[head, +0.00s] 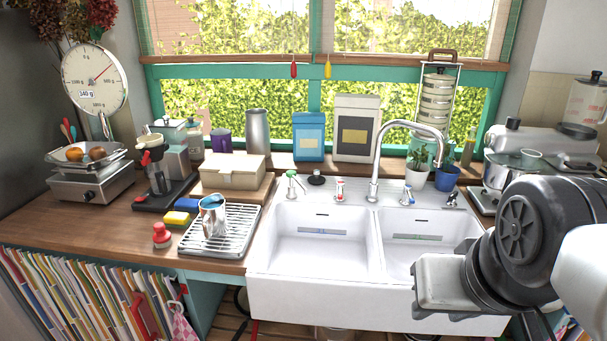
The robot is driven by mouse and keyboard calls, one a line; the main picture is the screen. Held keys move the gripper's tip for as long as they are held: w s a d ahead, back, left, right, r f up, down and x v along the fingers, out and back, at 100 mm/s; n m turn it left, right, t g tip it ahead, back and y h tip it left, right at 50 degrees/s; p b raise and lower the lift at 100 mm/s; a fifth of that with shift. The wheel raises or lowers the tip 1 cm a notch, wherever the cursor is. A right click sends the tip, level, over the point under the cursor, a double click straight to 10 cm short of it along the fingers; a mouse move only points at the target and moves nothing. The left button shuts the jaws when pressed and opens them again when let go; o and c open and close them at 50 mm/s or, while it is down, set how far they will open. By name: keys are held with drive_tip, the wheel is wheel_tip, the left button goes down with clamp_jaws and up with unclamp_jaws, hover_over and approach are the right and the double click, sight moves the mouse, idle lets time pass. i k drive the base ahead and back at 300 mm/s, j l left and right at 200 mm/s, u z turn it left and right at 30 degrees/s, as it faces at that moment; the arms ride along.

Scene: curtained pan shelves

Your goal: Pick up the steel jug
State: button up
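A small shiny steel jug (213,217) stands on the ribbed draining rack (243,219) left of the sink. It looks upright, and its mouth faces up. My arm comes in from the right edge, over the right part of the sink front. At its end is a grey block, my gripper (446,286), well to the right of the jug and apart from it. I cannot make out its fingers or whether it is open or shut. Nothing is seen held in it.
The white double sink (320,241) and its curved tap (375,165) lie between my arm and the jug.

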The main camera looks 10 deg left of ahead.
sight(213, 219)
drive_tip(key=z, duration=1.05)
drive_tip(key=j+u, duration=0.15)
drive_tip(key=j, duration=0.35)
drive_tip(key=j+u, duration=0.2)
drive_tip(key=j, duration=0.25)
drive_tip(key=j+u, duration=0.15)
drive_tip(key=j, duration=0.35)
drive_tip(key=i+j+u, duration=0.2)
drive_tip(key=j, duration=0.25)
drive_tip(key=j+u, duration=0.15)
drive_tip(key=j, duration=0.35)
drive_tip(key=i+j+u, duration=0.2)
drive_tip(key=j, duration=0.25)
drive_tip(key=k, duration=0.1)
